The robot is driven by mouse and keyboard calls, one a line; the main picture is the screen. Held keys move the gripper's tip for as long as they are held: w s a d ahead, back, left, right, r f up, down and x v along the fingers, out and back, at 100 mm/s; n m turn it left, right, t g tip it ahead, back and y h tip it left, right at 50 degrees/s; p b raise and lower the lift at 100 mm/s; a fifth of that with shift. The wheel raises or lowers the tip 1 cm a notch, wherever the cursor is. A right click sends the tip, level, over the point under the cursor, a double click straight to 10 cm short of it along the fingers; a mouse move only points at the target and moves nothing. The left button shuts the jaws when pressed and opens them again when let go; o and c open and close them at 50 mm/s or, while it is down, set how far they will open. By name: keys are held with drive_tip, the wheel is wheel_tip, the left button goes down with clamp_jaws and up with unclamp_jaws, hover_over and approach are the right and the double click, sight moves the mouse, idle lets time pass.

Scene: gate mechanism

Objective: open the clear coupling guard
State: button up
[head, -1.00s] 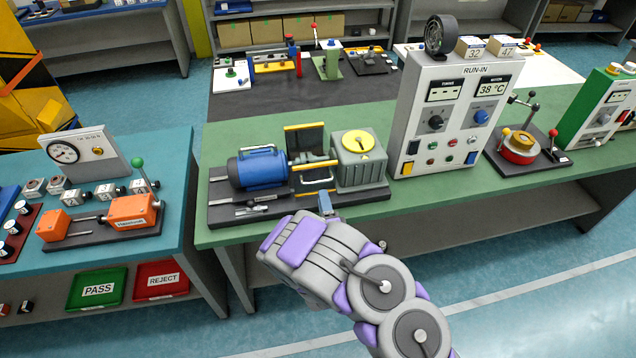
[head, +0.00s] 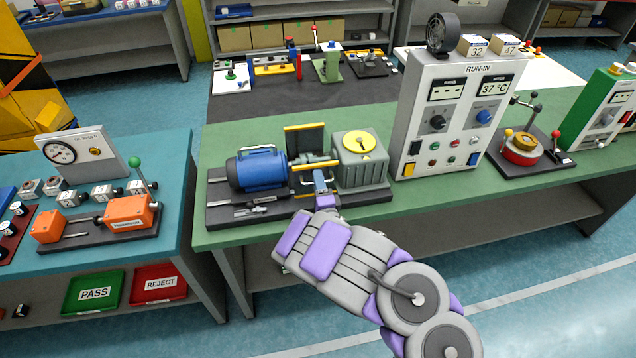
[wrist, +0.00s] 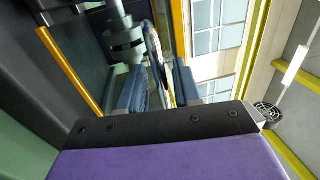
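The coupling guard (head: 301,167) is a clear box with yellow edges. It sits between a blue motor (head: 257,170) and a grey gearbox (head: 361,166) on a dark base. A yellow-edged panel stands upright behind it. My gripper (head: 320,180) is at the guard's front, by its pale handle bar. In the wrist view my gripper's blue-grey fingers (wrist: 160,88) are apart, with a thin curved bar between them; I cannot see contact. Yellow edges (wrist: 70,70) and the metal coupling (wrist: 122,42) show beyond. My wrist hides part of the guard's front.
The base stands near the front edge of the green bench (head: 430,195). The run-in panel (head: 455,115) rises right of the gearbox. An orange fixture (head: 105,222) is on the teal bench at left. The floor in front is open.

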clamp_jaws()
idle(0.3)
drive_tip(key=shift+r+p, duration=0.25)
drive_tip(key=shift+p, duration=0.35)
drive_tip(key=shift+r+p, duration=0.2)
drive_tip(key=shift+p, duration=0.1)
